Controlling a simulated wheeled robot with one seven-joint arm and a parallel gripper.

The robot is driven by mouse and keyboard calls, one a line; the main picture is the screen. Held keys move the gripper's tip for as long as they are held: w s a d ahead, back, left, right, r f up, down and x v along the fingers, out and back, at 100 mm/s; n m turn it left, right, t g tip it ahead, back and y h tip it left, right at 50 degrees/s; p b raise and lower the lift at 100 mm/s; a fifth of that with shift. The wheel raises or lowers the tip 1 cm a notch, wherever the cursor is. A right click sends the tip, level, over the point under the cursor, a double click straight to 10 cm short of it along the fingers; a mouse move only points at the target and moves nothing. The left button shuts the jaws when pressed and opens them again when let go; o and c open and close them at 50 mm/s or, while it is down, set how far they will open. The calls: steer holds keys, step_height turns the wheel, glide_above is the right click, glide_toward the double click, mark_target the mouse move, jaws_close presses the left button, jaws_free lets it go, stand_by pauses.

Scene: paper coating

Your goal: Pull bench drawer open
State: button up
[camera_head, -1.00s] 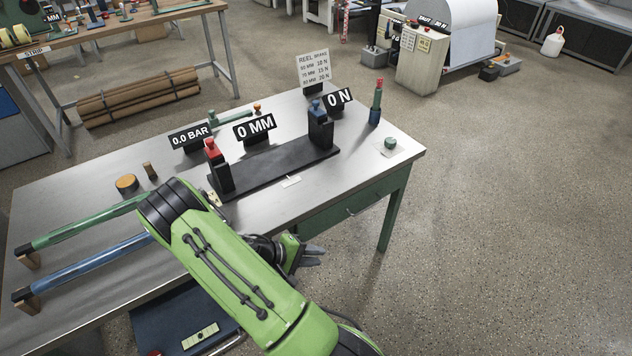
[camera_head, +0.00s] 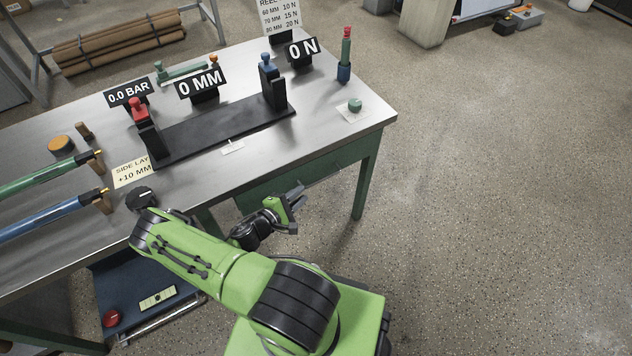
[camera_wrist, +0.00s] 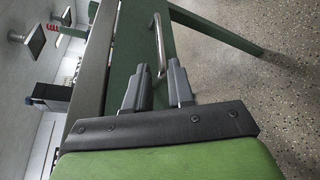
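The bench drawer has a green front (camera_wrist: 127,50) that shows in the wrist view. A silver bar handle (camera_wrist: 160,42) runs along it. In the head view the drawer front (camera_head: 262,196) lies under the bench top's front edge, partly hidden by my arm. My gripper (camera_wrist: 157,72) is open and empty, its two fingers apart. The near end of the handle lies just ahead of the fingertips, roughly in line with the gap. I cannot tell whether it is between them. In the head view my gripper (camera_head: 297,198) is in front of the drawer. The drawer looks shut.
The metal bench top (camera_head: 320,118) carries a black coating fixture (camera_head: 222,132), signs and rollers. Its green leg (camera_head: 366,185) stands right of the drawer. A blue lower tray (camera_head: 180,278) lies at the left.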

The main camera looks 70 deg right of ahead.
mark_target(314, 184)
steer(key=b+x, duration=0.1)
steer(key=x, duration=0.8)
steer(key=shift+b, duration=0.35)
steer(key=shift+a, duration=0.1)
jaws_close()
